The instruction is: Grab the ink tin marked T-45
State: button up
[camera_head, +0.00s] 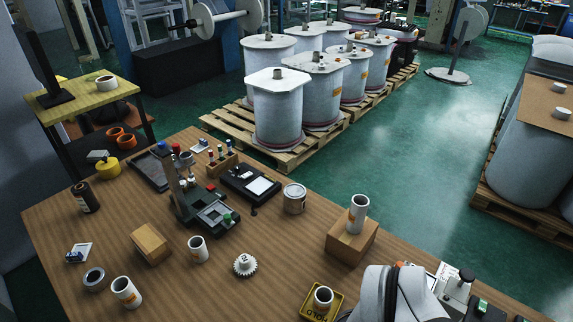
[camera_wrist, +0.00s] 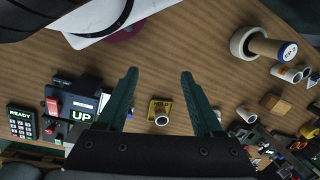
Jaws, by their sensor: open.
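A short metal tin (camera_head: 294,198) with a pale label stands upright on the brown workbench (camera_head: 225,290), right of the black stamping device; I cannot read its mark. A dark bottle-like container (camera_head: 85,197) stands at the bench's left, its label unreadable. In the wrist view, a round cylinder end (camera_wrist: 287,51) with a dark blue rim and a white marked face shows at the upper right; its letters are too small to read. My gripper (camera_wrist: 158,78) is open and empty, above the bench with the yellow tray between its fingers in view. No tin is between the fingers.
The yellow tray (camera_head: 305,312) holds a white roll. A white roll (camera_head: 357,214) stands on a cardboard block (camera_head: 348,240). A white gear (camera_head: 245,265), more rolls and a wooden block (camera_head: 150,243) are spread leftward. A black device with an UP display (camera_wrist: 81,117) shows in the wrist view.

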jog(key=o, duration=0.5)
jog(key=n+t, duration=0.7)
jog(key=t, duration=0.7)
send_near(295, 195)
jog(key=shift+y, duration=0.3)
jog(key=s, duration=0.1)
jog(key=s+d, duration=0.2)
jog(key=s, duration=0.1)
jog(key=shift+d+f, duration=0.15)
jog(key=shift+f, duration=0.25)
jog(key=shift+w+a+f+n, duration=0.15)
jog(key=shift+a+f+n, duration=0.1)
jog(key=shift+n, duration=0.15)
jog(key=shift+t, duration=0.3)
jog(key=x, duration=1)
jog(key=shift+a, duration=0.2)
jog(key=shift+r+x, duration=0.15)
jog(key=shift+x, duration=1.2)
jog(key=shift+r+x, duration=0.1)
jog(key=shift+x, duration=1.3)
